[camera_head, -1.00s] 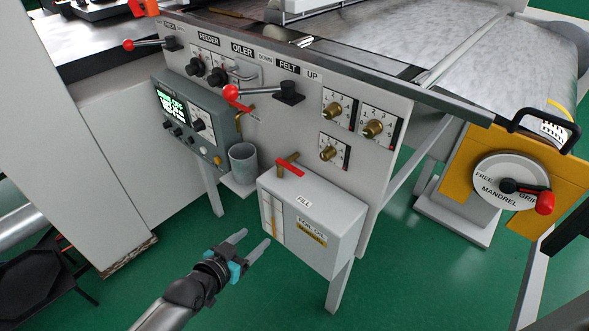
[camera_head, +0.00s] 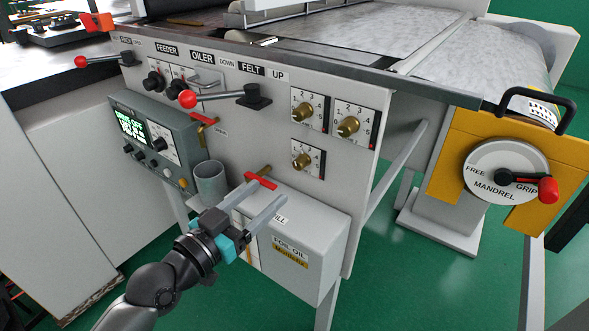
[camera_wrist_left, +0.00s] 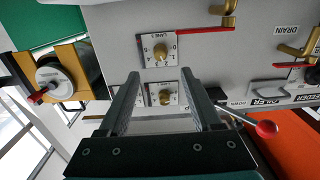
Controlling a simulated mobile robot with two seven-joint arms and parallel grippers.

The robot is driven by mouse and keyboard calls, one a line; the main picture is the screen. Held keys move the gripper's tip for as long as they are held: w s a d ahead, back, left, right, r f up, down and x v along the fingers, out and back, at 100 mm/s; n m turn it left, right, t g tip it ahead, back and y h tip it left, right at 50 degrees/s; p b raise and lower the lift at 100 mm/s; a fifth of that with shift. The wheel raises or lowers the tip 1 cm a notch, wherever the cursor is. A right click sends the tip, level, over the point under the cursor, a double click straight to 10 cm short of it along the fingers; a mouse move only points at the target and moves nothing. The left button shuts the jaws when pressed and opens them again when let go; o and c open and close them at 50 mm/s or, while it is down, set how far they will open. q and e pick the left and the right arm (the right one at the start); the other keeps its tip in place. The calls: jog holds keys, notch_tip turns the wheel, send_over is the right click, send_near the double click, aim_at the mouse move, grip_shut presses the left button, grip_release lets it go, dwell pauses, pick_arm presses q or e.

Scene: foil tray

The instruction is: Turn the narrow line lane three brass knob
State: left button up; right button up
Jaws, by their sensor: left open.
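Three brass knobs on white dial plates sit on the grey panel in the head view: upper left (camera_head: 302,111), upper right (camera_head: 348,127) and lower (camera_head: 301,160). The lower knob also appears in the upside-down left wrist view (camera_wrist_left: 160,52), with a small lane label I cannot read surely. Another brass knob (camera_wrist_left: 166,97) shows between my fingers there; the third is hidden. My left gripper (camera_head: 272,192) is open and empty, below and left of the lower knob, apart from it, in front of the foil-oil box. My right gripper is not in view.
A cup (camera_head: 211,182), a control box (camera_head: 150,140) and a red-ball lever (camera_head: 225,97) lie left. The mandrel wheel (camera_head: 500,172) is at right.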

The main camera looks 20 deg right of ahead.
aim_at(297, 167)
pick_arm(q)
jog(key=b+x, duration=0.2)
jog(key=x, duration=0.7)
jog(key=shift+w, duration=0.1)
jog(key=shift+w+d, duration=0.4)
jog(key=shift+d, duration=0.15)
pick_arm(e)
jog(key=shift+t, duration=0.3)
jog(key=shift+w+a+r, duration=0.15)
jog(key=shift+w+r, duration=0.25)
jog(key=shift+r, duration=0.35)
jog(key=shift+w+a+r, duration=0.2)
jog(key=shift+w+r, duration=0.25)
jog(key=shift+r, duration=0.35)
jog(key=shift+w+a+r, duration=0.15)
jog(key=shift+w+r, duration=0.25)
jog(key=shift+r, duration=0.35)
pick_arm(q)
grip_shut()
